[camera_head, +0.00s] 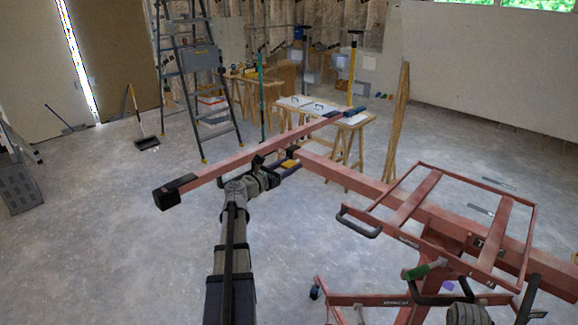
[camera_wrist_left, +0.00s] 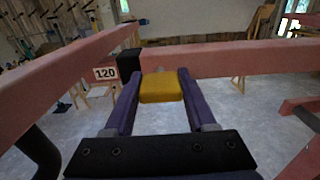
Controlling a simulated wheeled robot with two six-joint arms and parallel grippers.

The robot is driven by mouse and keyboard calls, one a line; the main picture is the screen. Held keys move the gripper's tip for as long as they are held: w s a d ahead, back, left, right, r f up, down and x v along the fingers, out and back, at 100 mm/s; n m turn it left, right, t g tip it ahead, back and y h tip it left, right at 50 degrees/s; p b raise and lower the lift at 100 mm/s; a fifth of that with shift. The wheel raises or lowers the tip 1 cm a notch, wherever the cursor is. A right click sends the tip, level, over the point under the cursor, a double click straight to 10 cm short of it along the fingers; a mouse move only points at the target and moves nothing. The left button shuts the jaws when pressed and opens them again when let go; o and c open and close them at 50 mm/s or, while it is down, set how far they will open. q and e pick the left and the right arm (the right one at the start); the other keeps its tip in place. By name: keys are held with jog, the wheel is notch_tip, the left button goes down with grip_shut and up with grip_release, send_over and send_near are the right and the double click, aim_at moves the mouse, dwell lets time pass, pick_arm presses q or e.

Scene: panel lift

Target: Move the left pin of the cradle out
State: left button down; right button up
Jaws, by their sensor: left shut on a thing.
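The left pin shows as a yellow block (camera_wrist_left: 160,88) in the left wrist view, at the red beam's end beside a black sleeve. The purple fingers of my left gripper (camera_wrist_left: 160,78) are shut on it, one on each side. In the head view, my left gripper (camera_head: 282,171) reaches the same yellow pin (camera_head: 289,163) near where the cradle's red crossbar (camera_head: 235,162) meets the long red beam (camera_head: 350,181). The pin's shaft is hidden. My right arm shows only partly at the bottom right; its fingers cannot be made out.
The lift's red frame (camera_head: 408,200) and a green handle (camera_head: 425,269) stand at the right. A stepladder (camera_head: 190,75) and a trestle table (camera_head: 322,108) stand behind.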

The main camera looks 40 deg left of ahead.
aim_at(284, 167)
pick_arm(q)
jog(key=s, duration=0.3)
jog(key=shift+s+a, duration=0.15)
jog(key=shift+s, duration=0.1)
jog(key=shift+c, duration=1.1)
grip_release()
jog(key=s, duration=0.7)
jog(key=shift+s+a, duration=0.35)
